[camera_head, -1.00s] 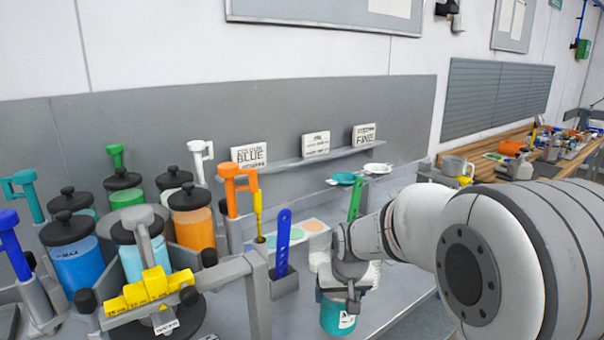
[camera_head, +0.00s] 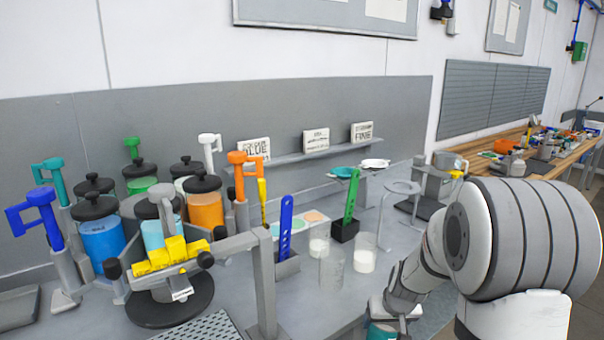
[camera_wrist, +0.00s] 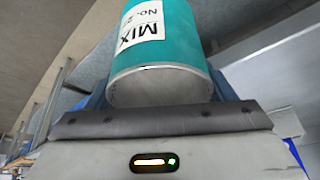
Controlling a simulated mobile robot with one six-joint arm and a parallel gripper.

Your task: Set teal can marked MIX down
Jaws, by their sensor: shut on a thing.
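The teal can marked MIX (camera_wrist: 172,50) is in my gripper, with its white label and grey rim toward the wrist camera. In the head view the can (camera_head: 382,331) shows only in part at the bottom edge, below my gripper (camera_head: 388,312). My gripper is shut on the can. The can is in front of the grey bench's near edge or just over it; I cannot tell whether it touches anything. The fingertips are mostly hidden in both views.
A clear beaker (camera_head: 332,270) and beakers with white contents (camera_head: 364,253) stand left of my arm. A ring stand (camera_head: 402,188) is behind. Grey bench surface (camera_head: 335,308) left of the gripper is bare.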

